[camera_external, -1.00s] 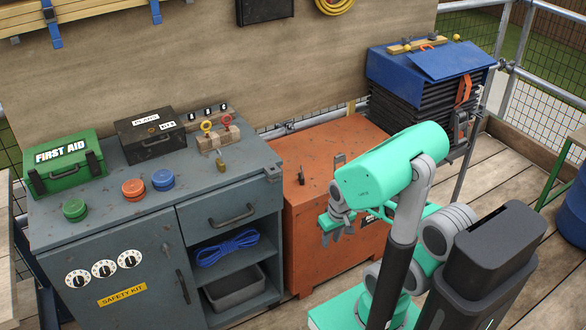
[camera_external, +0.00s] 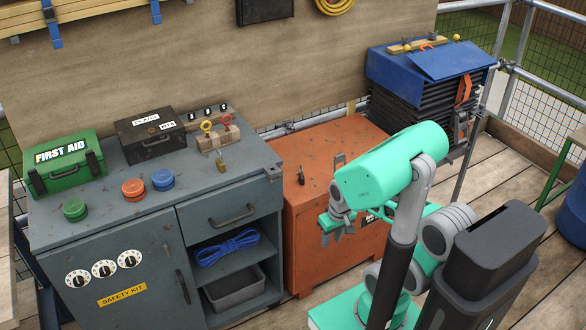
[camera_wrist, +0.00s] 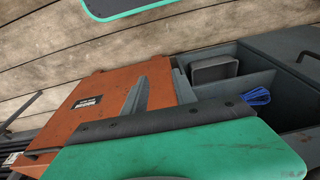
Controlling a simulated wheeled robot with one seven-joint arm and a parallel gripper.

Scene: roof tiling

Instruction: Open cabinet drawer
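The grey cabinet (camera_external: 130,235) stands at the left in the external view. Its drawer (camera_external: 212,216) sits at the upper right of the front, flush and closed, with a dark bar handle (camera_external: 232,216). My gripper (camera_external: 336,233) is in front of the orange cabinet, to the right of the drawer and apart from its handle. Its grey fingers look empty, but their gap is unclear. In the wrist view the grey fingers (camera_wrist: 150,92) show against the orange cabinet, and the grey cabinet is at the right, turned sideways.
Open shelves below the drawer hold a blue rope (camera_external: 228,247) and a grey tray (camera_external: 234,288). The orange cabinet (camera_external: 312,215) adjoins on the right. A green first aid box (camera_external: 63,165), a dark box (camera_external: 150,135) and coloured buttons stand on top. Wooden floor lies in front.

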